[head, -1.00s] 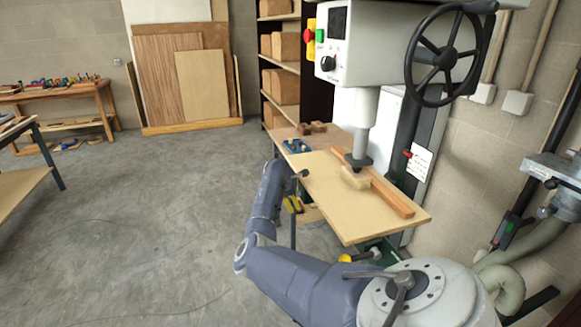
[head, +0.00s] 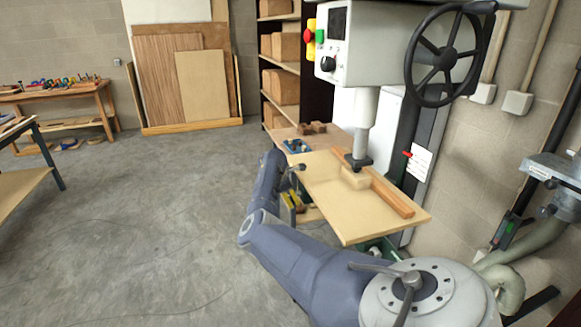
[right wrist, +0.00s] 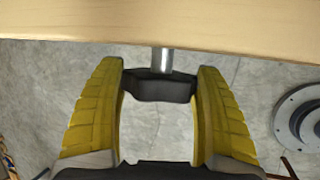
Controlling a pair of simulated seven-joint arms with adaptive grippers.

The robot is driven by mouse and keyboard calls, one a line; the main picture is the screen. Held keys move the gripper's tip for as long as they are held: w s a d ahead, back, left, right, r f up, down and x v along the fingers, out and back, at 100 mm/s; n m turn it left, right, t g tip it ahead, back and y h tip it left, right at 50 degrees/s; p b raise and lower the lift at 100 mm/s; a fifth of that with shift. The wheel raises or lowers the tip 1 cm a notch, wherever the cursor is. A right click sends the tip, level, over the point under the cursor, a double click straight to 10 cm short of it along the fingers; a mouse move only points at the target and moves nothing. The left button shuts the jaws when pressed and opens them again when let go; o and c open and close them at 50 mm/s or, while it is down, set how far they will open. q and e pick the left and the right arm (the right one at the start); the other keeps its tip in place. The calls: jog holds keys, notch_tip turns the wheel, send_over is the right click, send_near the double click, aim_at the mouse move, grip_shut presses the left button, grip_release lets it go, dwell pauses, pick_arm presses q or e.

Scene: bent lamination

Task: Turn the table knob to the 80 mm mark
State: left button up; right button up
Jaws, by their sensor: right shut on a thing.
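The table knob (right wrist: 152,88) is a dark, lobed piece on a short metal shaft (right wrist: 163,60), seen in the right wrist view just below the edge of the wooden table (right wrist: 160,22). My right gripper (right wrist: 160,76) has a yellow finger on each side of the knob and is shut on it. In the head view my right gripper (head: 294,201) shows small, low beside the left edge of the table (head: 345,220). The knob cannot be made out there. No scale or 80 mm mark is readable. My left gripper is not in view.
A pale wood block (head: 355,179) lies under the machine spindle (head: 362,130), against a long wooden fence (head: 392,199). A black handwheel (head: 446,52) is at upper right. Open grey floor (head: 130,220) lies to the left.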

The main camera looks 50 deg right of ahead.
jog(key=shift+w+g+y, duration=0.1)
jog(key=shift+g+y, duration=0.2)
jog(key=shift+g, duration=0.2)
jog(key=shift+f+g, duration=0.1)
jog(key=shift+g, duration=0.2)
jog(key=o, duration=1.2)
jog(key=shift+d+v, duration=0.1)
jog(key=shift+v, duration=2.9)
jog(key=shift+d+v, duration=0.15)
jog(key=shift+v, duration=2.9)
